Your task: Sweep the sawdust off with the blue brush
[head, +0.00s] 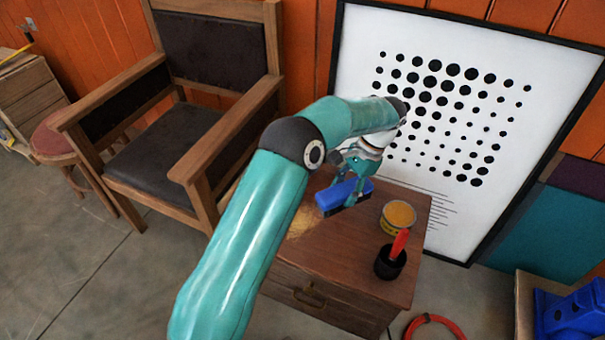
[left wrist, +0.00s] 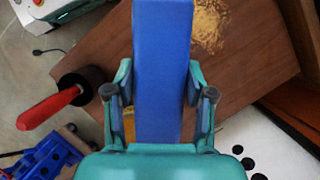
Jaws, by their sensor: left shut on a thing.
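My left gripper (head: 350,178) is shut on the blue brush (head: 339,196) above the small wooden cabinet (head: 345,255). In the left wrist view the brush (left wrist: 162,70) stands between the two fingers of the gripper (left wrist: 160,95). The sawdust (head: 302,220) is a pale yellow patch on the cabinet top, beside and partly behind my left arm. In the left wrist view the sawdust (left wrist: 208,22) lies just right of the brush. Whether the bristles touch the top is unclear. My right gripper is in neither view.
A wooden armchair (head: 170,130) is left, a framed dotted poster (head: 455,110) behind. A red ring (head: 432,320) lies on the floor.

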